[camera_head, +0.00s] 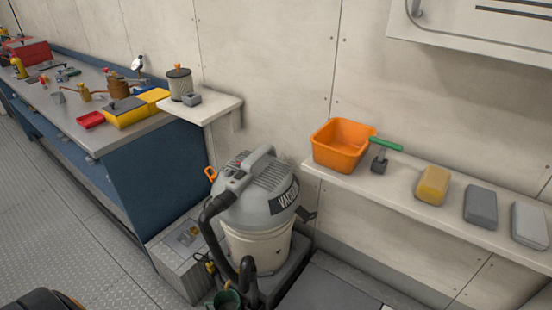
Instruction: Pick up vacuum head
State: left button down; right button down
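The vacuum head (260,188) is the grey top of a shop vacuum, with a raised carry handle and a dark label reading "VACUUM". It sits upright on the beige vacuum drum (257,247), near the middle of the view. A black hose (208,225) curves down from its left side. A black latch (308,214) sticks out at its right side and an orange piece (211,173) shows at its left. The drum stands in a low grey base (298,262); its lower front is partly hidden by the hose.
A wall shelf (395,203) to the right holds an orange bin (341,144), a green-handled tool (385,145) and several blocks. A blue workbench (150,170) with tools and a small shelf (218,110) stand left. A grey box (185,262) adjoins the vacuum.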

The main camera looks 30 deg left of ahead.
aim_at(268, 195)
jog(key=u, duration=1.05)
jog(key=i+j+z, duration=0.1)
jog(key=j, duration=0.25)
jog(key=i+j+z, duration=0.15)
jog(key=j, duration=0.2)
jog(key=i+j+z, duration=0.1)
jog(key=j, duration=0.25)
jog(key=i+j+z, duration=0.1)
jog(key=j, duration=0.3)
